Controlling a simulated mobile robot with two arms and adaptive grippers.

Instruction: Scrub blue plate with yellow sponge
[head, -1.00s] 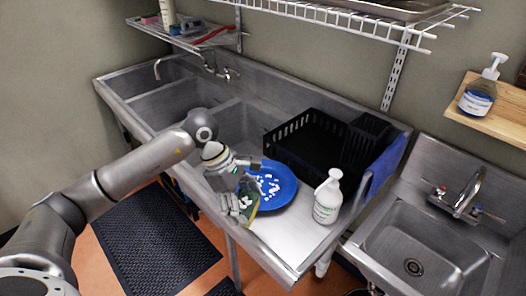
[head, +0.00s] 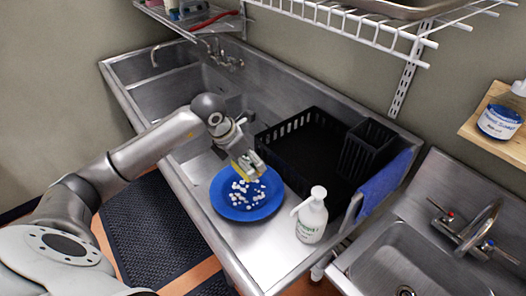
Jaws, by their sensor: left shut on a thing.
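The blue plate (head: 247,210) lies on the steel drainboard, with several white bits scattered on its face. My left gripper (head: 247,165) is over the plate's far edge, shut on the yellow sponge (head: 243,168). The sponge is partly hidden by the fingers. I cannot tell whether the sponge touches the plate. My right gripper is not in view.
A black dish rack (head: 305,165) stands just behind and right of the plate. A white pump bottle (head: 312,218) stands to the right, near a blue cloth (head: 385,180) on the sink's end. Sink basins (head: 180,95) lie at the far left. A wire shelf (head: 350,22) hangs above.

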